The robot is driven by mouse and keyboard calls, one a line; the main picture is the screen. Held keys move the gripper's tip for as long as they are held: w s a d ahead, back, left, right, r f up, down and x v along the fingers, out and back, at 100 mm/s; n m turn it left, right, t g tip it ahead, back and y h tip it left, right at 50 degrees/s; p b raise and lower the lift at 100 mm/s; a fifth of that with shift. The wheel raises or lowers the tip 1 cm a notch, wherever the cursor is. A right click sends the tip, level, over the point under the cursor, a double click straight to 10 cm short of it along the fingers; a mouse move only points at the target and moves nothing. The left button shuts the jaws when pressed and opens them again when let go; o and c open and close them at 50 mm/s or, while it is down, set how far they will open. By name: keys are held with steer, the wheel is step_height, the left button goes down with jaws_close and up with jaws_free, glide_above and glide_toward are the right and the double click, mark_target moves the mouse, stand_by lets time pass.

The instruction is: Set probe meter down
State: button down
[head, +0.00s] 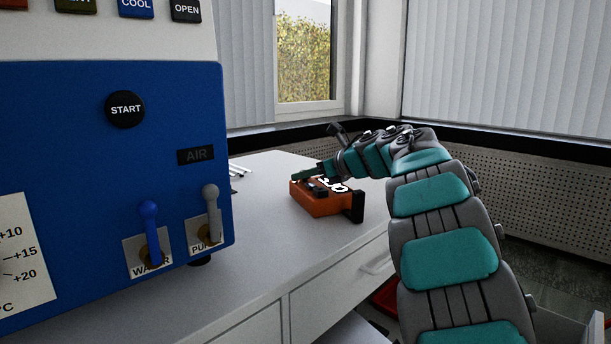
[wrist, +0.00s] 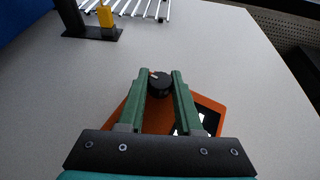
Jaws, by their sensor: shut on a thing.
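The probe meter (head: 320,203) is an orange box with black parts and white markings on top. It is at the counter's right side, flat or nearly so, and I cannot tell whether its underside touches the counter. My gripper (head: 300,177) reaches over it from the right. In the wrist view, the orange body (wrist: 208,103) shows below and right of my green fingers (wrist: 161,76). A round black knob (wrist: 159,88) is between the fingers, which are shut on the meter. The wrist mount hides much of the meter.
The grey-white counter (head: 262,225) is clear around the meter. A blue machine (head: 75,125) with levers stands at the left. A white-barred rack (wrist: 130,8) and a yellow block (wrist: 105,16) on a black stand are farther back. The counter's edge and drawers are close on the right.

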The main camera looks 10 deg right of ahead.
steer(key=c, duration=0.6)
jaws_free()
steer(key=shift+f, duration=0.1)
step_height(320, 180, up, 5)
steer(key=b, duration=0.1)
glide_above(341, 192)
steer(key=shift+w+f, duration=0.1)
